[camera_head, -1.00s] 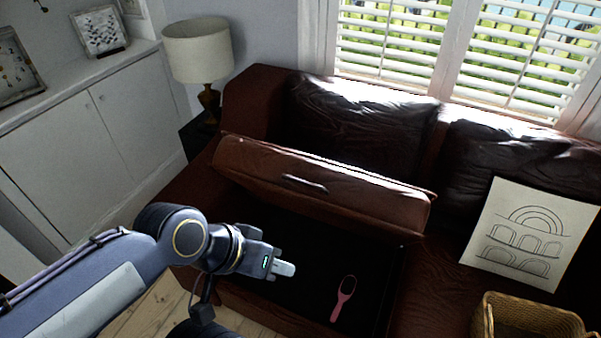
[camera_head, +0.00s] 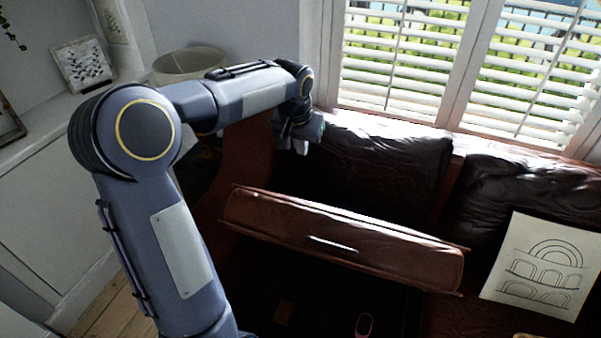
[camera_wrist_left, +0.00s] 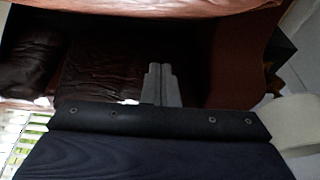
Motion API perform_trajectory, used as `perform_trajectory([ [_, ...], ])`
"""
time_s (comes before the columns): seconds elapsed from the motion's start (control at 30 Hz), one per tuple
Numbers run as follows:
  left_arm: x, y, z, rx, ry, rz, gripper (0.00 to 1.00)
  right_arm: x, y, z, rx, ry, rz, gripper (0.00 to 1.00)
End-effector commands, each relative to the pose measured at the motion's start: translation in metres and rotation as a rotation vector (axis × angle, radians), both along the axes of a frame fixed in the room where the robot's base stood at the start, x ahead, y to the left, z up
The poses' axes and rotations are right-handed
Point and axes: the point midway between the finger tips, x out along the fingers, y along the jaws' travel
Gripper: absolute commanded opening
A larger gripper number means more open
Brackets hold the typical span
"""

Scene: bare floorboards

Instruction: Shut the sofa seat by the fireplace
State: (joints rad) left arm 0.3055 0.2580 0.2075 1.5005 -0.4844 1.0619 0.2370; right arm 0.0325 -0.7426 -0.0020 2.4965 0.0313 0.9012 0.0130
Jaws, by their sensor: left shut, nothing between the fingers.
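The sofa seat (camera_head: 340,240) is a reddish-brown leather lid, tilted up over a dark storage space in the sofa. A slim handle (camera_head: 332,245) shows on its front edge. A pink brush (camera_head: 364,325) lies in the open space below, partly cut off by the picture's bottom edge. My left gripper (camera_head: 301,146) is above and behind the raised seat, in front of the dark back cushion, apart from the seat. Its fingers (camera_wrist_left: 161,84) are closed together and empty in the left wrist view. My right gripper is not in view.
A dark back cushion (camera_head: 375,175) leans behind the seat, with a second one to the right. A paper with arch drawings (camera_head: 542,265) lies on the right seat. A lamp (camera_head: 188,64) stands behind my left arm. Window blinds (camera_head: 400,60) are behind the sofa.

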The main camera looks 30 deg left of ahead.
Motion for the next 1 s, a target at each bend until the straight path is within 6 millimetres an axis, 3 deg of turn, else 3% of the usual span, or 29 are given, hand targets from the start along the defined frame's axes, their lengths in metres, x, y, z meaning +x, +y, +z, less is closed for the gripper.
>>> perform_trajectory([
  [0.17,0.006,0.002,-0.025,-0.001,0.005,-0.001,0.00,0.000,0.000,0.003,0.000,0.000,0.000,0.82],
  [0.5,0.027,0.006,-0.093,-0.003,0.005,-0.002,0.00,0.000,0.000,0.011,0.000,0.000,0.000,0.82],
  [0.73,0.001,0.000,-0.107,-0.001,0.002,-0.001,0.00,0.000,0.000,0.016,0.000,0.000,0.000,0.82],
  [1.0,-0.005,-0.002,-0.112,-0.001,-0.001,0.000,0.00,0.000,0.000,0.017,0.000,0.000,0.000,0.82],
])
